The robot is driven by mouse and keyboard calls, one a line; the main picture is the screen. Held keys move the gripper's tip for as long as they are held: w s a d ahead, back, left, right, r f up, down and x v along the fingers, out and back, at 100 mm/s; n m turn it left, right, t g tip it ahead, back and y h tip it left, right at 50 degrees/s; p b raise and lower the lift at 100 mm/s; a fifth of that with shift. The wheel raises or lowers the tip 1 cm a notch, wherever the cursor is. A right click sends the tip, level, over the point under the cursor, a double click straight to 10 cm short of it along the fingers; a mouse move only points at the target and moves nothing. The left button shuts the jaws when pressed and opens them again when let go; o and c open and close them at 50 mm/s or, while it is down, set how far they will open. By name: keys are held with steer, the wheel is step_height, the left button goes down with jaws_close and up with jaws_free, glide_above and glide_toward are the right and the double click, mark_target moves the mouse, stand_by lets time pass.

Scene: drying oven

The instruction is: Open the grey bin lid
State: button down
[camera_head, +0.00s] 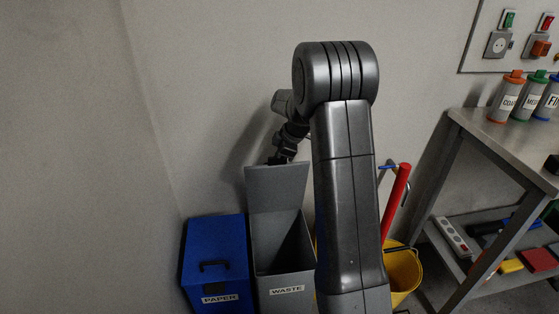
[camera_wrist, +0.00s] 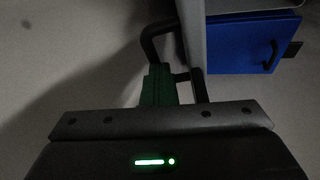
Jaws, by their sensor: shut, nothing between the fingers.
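The grey bin (camera_head: 283,285) labelled WASTE stands on the floor, between the blue bin and my arm. Its grey lid (camera_head: 277,187) stands raised, upright at the back, and the dark inside of the bin shows. My gripper (camera_head: 279,158) is at the lid's top edge, on its far side, partly hidden by the lid. In the wrist view the gripper (camera_wrist: 159,85) is shut and empty, with a black handle (camera_wrist: 152,42) close to its fingers. The lid shows there as a narrow grey strip (camera_wrist: 193,30). Whether the fingers touch the handle I cannot tell.
The blue bin (camera_head: 215,262) labelled PAPER stands left of the grey bin with its lid down. A yellow bucket (camera_head: 405,275) and a red pole (camera_head: 397,200) are right of my arm. A metal bench (camera_head: 500,135) with bottles stands at right. The wall is close behind.

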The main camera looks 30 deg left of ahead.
steer(key=shift+w+a, duration=0.3)
steer(key=shift+w, duration=0.1)
steer(key=p+v, duration=0.2)
steer(key=v, duration=1.1)
steer(key=shift+d+r, duration=0.2)
steer(key=shift+r, duration=0.15)
steer(key=b+x, duration=0.2)
steer(key=x, duration=1.2)
steer(key=shift+s+d, duration=0.1)
steer(key=shift+s, duration=0.05)
steer(key=shift+d, duration=0.1)
